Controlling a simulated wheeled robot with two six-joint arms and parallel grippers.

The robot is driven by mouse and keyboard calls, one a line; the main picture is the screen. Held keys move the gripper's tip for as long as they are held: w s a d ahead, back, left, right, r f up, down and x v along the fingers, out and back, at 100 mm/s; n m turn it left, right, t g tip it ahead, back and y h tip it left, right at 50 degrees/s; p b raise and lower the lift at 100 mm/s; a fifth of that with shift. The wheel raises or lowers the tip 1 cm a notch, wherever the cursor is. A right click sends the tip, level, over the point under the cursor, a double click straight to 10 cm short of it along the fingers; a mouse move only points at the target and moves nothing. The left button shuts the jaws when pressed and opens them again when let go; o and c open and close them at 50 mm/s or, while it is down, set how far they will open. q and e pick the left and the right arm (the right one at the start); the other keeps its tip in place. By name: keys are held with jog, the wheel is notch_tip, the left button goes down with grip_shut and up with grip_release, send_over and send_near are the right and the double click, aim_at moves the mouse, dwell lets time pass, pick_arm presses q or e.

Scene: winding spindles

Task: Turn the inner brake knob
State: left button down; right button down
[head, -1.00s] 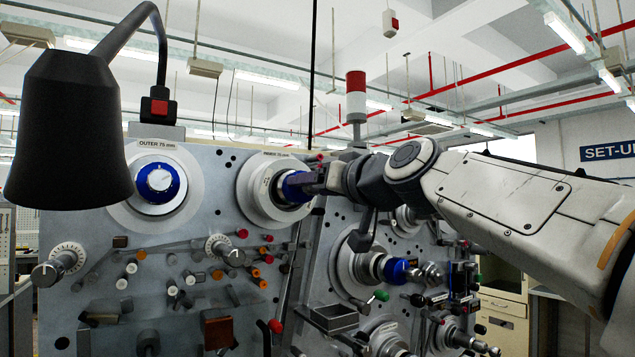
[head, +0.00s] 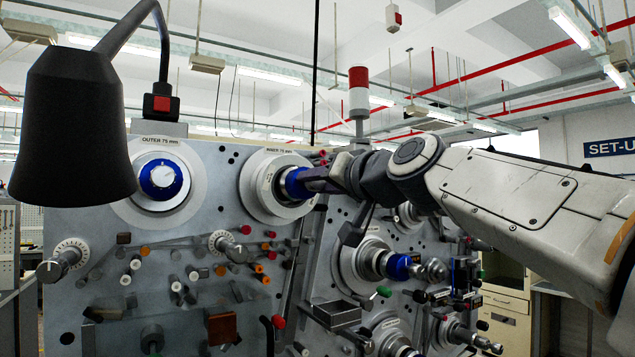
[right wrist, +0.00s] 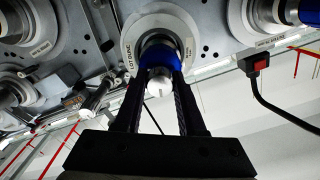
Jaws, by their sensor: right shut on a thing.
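The inner brake knob (head: 295,184) is a blue knob at the centre of the pale disc labelled "INNER 75 mm" (head: 262,205), on the upper right of the grey panel. My right gripper (head: 306,182) reaches it from the right, with its fingers on the knob. In the right wrist view the two dark fingers (right wrist: 160,82) are shut on either side of the blue knob (right wrist: 158,54), whose pale end cap shows between them. The outer knob (head: 161,181), blue with a white face, sits at the left under "OUTER 75 mm", untouched. My left gripper is not in view.
A black lamp (head: 72,135) hangs in front of the panel's upper left. A red-and-white signal tower (head: 359,92) stands behind the panel. Several rollers and small knobs crowd the panel below. Another blue-collared spindle (head: 396,267) juts out below my right arm.

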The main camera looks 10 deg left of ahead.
jog(key=m, duration=0.3)
jog(key=shift+m, duration=0.4)
jog(key=m+p, duration=0.1)
jog(key=m, duration=0.2)
jog(key=shift+m, duration=0.3)
jog(key=m+p, duration=0.1)
jog(key=m, duration=0.3)
jog(key=shift+m+p, duration=0.55)
jog(key=shift+m, duration=1.35)
jog(key=c, duration=0.5)
grip_release()
